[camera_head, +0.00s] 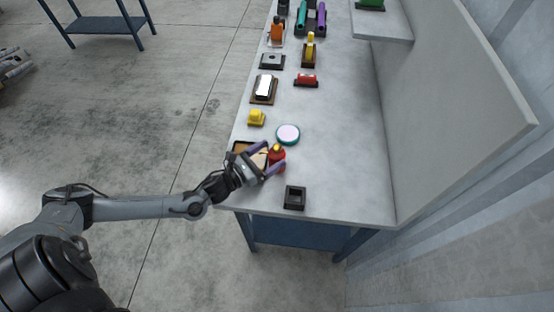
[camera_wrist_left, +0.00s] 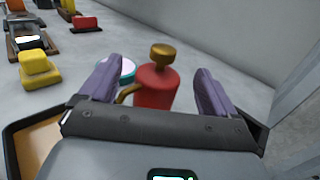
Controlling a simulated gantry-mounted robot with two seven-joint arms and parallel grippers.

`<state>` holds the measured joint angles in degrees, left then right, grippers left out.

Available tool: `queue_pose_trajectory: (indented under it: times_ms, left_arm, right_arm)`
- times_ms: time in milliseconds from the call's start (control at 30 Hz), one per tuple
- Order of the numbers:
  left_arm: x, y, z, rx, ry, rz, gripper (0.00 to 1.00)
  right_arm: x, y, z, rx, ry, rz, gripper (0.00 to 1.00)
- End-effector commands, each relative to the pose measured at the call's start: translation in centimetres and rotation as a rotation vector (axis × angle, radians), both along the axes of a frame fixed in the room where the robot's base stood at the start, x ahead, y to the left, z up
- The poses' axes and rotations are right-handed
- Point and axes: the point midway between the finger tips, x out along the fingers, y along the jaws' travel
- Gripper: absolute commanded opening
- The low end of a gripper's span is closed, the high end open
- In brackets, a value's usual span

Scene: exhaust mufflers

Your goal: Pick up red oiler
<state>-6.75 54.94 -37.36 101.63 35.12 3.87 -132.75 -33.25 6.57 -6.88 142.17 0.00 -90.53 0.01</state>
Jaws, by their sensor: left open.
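The red oiler (camera_head: 279,155) stands upright on the table near its front end. In the left wrist view the red oiler (camera_wrist_left: 157,86) has a brass-coloured cap and a curved brass-coloured spout or handle low on its left side. My left gripper (camera_head: 273,160) is open, with its purple fingers on either side of the oiler. In the left wrist view the fingers of my left gripper (camera_wrist_left: 155,85) are spread wide, with gaps visible on both sides of the oiler. Its lower part is hidden behind the gripper body. My right gripper is not in view.
A round white and teal object (camera_head: 288,134) stands just behind the oiler. A yellow object (camera_head: 256,117) is farther left. A black square holder (camera_head: 295,197) sits near the table's front edge. A shallow tray (camera_head: 238,147) is partly under my left gripper. A wall panel (camera_head: 440,120) borders the right side.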

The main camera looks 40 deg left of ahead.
Motion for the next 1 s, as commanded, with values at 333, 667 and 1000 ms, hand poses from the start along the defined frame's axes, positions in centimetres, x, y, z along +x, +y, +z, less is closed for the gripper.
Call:
queue_pose_trajectory:
  times_ms: [333,667,1000]
  left_arm:
    - [3.7,-0.8,0.6,-0.001,-0.003,0.0,0.9]
    - [5.1,-1.1,0.4,0.001,0.001,-0.001,0.9]
    - [5.0,-1.1,0.5,0.0,0.001,-0.001,0.55]
  right_arm:
    - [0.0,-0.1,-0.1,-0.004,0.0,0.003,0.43]
    - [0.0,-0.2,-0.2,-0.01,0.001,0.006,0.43]
    - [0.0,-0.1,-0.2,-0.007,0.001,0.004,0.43]
